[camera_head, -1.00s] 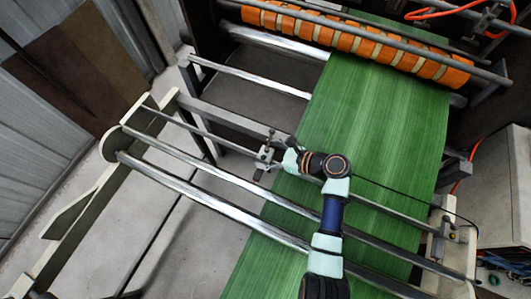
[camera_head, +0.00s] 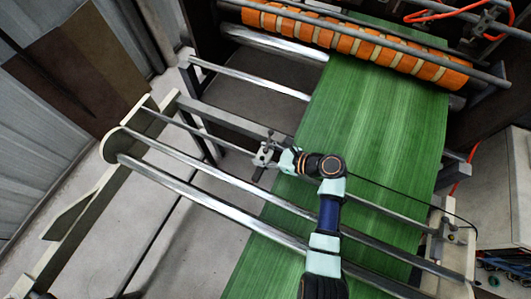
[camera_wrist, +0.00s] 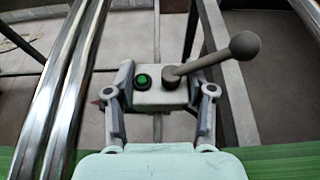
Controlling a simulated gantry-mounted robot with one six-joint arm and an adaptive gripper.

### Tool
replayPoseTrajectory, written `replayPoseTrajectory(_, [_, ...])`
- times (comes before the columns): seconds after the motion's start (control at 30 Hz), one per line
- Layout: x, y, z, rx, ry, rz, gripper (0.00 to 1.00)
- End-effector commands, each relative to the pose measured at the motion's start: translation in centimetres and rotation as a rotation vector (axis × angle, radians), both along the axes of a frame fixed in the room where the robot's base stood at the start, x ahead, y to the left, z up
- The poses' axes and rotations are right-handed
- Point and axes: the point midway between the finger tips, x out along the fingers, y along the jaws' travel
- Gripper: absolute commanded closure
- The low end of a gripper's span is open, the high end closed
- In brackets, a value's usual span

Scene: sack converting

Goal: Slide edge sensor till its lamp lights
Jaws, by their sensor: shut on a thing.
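The edge sensor (camera_head: 263,155) is a small grey block on a thin rail (camera_head: 205,134), just left of the green web's (camera_head: 375,120) left edge. In the wrist view the sensor block (camera_wrist: 160,98) carries a round green lamp (camera_wrist: 143,82) with a dark rim and a lever with a ball knob (camera_wrist: 244,45). I cannot tell surely whether the lamp is lit. My gripper (camera_head: 277,159) comes from the web side. In the wrist view my gripper (camera_wrist: 161,100) is shut on the block, one finger on each side. The block's underside is hidden.
Two bright rollers (camera_head: 195,174) run parallel to the rail on its near side. An orange-banded roller (camera_head: 350,40) crosses the web at the back. A pale side frame (camera_head: 85,225) stands at left. A black cable (camera_head: 410,186) runs to the right bracket.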

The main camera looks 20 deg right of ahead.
Motion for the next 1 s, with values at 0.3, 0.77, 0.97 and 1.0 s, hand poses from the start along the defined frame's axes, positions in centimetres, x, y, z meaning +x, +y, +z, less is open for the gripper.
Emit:
replayPoseTrajectory(0.3, [0.8, 0.7, 0.0, -0.002, 0.001, -0.001, 1.0])
replayPoseTrajectory(0.77, [0.8, 0.7, 0.0, -0.001, 0.002, 0.0, 0.21])
replayPoseTrajectory(0.97, [-0.4, -0.4, 0.6, 0.0, 0.001, -0.004, 0.21])
replayPoseTrajectory(1.0, [-1.1, -1.0, 0.9, -0.002, 0.001, -0.004, 0.21])
